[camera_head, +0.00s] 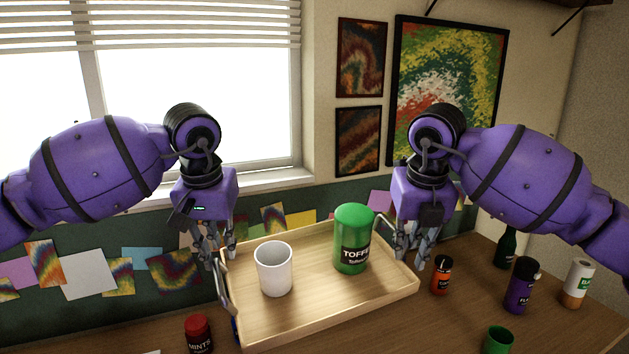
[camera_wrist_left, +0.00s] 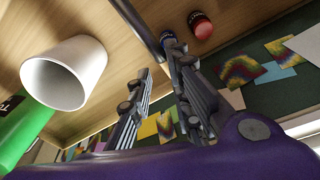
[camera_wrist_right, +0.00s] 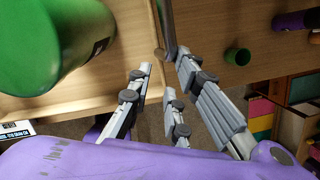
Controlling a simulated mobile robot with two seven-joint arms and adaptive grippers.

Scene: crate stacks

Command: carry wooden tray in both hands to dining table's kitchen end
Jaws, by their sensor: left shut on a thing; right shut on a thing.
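The wooden tray (camera_head: 345,317) is a pale, shallow tray with raised walls and a bar handle at each end. A white cup (camera_head: 274,270) stands upright in its left part, and a green toffee canister (camera_head: 352,240) stands upright toward the back right. My left gripper (camera_head: 214,262) is shut on the left handle; in the left wrist view (camera_wrist_left: 158,58) its fingers flank the bar. My right gripper (camera_head: 414,258) is shut on the right handle, also seen in the right wrist view (camera_wrist_right: 162,62). The tray looks roughly level; I cannot tell whether it touches the wooden surface below.
A red mints jar (camera_head: 199,334) stands left of the tray. To the right are an orange jar (camera_head: 441,275), a purple container (camera_head: 521,285), a white-and-brown container (camera_head: 577,284), a dark green bottle (camera_head: 507,248) and a green cup (camera_head: 497,340). A window and wall lie behind.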

